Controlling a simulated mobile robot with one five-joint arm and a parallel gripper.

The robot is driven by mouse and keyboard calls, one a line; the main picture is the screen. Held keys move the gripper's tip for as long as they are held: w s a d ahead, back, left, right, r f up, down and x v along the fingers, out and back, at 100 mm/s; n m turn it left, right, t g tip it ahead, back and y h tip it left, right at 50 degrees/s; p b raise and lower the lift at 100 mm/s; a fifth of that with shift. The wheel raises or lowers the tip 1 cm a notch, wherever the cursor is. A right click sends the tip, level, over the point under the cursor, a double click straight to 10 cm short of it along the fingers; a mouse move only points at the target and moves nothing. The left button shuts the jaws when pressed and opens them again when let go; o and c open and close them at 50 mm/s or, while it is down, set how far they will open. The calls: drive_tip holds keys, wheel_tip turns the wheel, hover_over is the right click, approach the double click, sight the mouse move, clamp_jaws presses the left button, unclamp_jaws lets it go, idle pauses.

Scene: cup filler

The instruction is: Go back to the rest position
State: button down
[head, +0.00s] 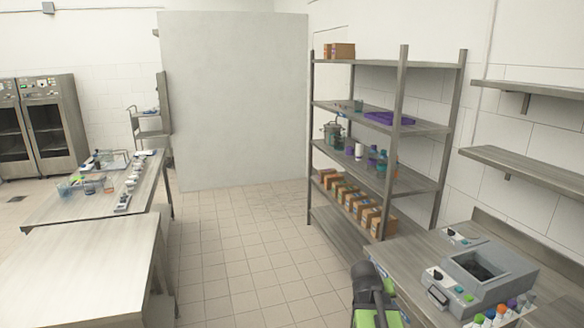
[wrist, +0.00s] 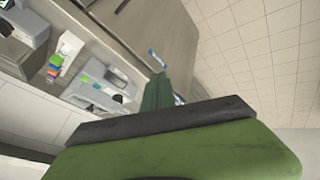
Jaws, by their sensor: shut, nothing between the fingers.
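My gripper (wrist: 157,90) shows in the wrist view as a narrow dark green shape beyond a broad green and black part of my arm. It is shut, with nothing held. In the head view, part of my black and green arm is at the lower right, by the edge of the right bench (head: 415,255). The fingertips are not clear there. The wrist view is tilted, with bench and equipment at left and tiled surface at right.
A grey machine (head: 480,275) and several coloured-capped bottles (head: 500,312) stand on the right bench. A stocked shelf rack (head: 385,190) is behind it. A bare table (head: 75,275) is at left, and a table with labware (head: 55,207) behind it. The tiled aisle (head: 240,250) is clear.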

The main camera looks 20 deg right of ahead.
drive_tip(key=w+a+f+n+y, duration=0.2)
drive_tip(key=a, duration=1.4)
drive_tip(key=s+a+f+n+g+y, duration=0.1)
drive_tip(key=s+a+y, duration=0.1)
drive_tip(key=s+a, duration=0.2)
drive_tip(key=s+a+f+n+g+y, duration=0.1)
drive_tip(key=s+a+g+y, duration=0.1)
drive_tip(key=a, duration=0.8)
drive_tip(key=shift+s+f, duration=0.15)
drive_tip(key=shift+s, duration=0.7)
